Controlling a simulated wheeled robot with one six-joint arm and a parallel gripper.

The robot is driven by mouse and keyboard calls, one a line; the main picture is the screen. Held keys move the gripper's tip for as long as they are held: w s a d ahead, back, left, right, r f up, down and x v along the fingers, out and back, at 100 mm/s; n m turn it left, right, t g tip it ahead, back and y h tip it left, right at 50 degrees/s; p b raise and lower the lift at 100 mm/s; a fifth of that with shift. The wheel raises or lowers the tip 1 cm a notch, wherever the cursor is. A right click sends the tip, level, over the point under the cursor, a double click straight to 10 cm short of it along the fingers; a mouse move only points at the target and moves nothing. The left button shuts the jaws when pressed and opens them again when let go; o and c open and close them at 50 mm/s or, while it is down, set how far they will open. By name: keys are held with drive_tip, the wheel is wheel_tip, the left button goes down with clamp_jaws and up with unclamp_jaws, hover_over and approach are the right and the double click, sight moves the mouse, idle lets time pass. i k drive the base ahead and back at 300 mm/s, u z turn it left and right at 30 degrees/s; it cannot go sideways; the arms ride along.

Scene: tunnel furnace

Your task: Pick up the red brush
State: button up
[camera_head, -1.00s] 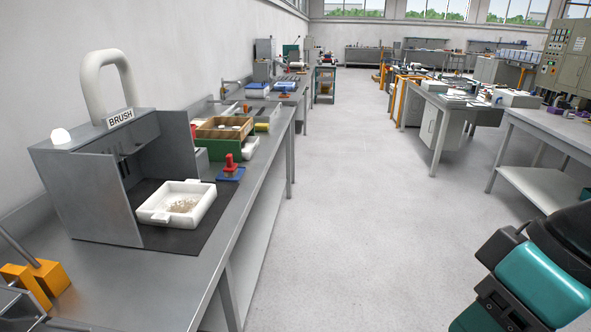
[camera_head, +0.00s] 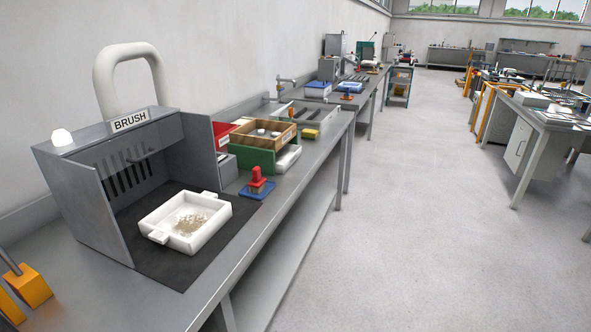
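A small red upright piece (camera_head: 257,176) stands on a flat blue base (camera_head: 259,192) on the grey bench, right of the tray. It is the likeliest red brush, but I cannot make out bristles. A grey open-fronted booth (camera_head: 66,198) with a sign reading BRUSH (camera_head: 130,121) stands at the left of the bench, with dark slots in its back. A white square tray (camera_head: 160,212) with pale grains in it lies on a dark mat (camera_head: 172,268) in front of the booth.
A wooden box (camera_head: 264,140) and a green-sided holder (camera_head: 250,157) stand behind the red piece. The grey bench (camera_head: 287,187) has an open right edge. The floor (camera_head: 410,220) to the right is clear.

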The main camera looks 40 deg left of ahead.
sight(257, 185)
drive_tip(key=u, duration=0.05)
drive_tip(key=i, duration=1.65)
drive_tip(key=u, duration=0.75)
drive_tip(key=i, duration=0.85)
drive_tip(key=u, duration=1.55)
drive_tip(key=i, duration=0.65)
drive_tip(key=u, duration=0.5)
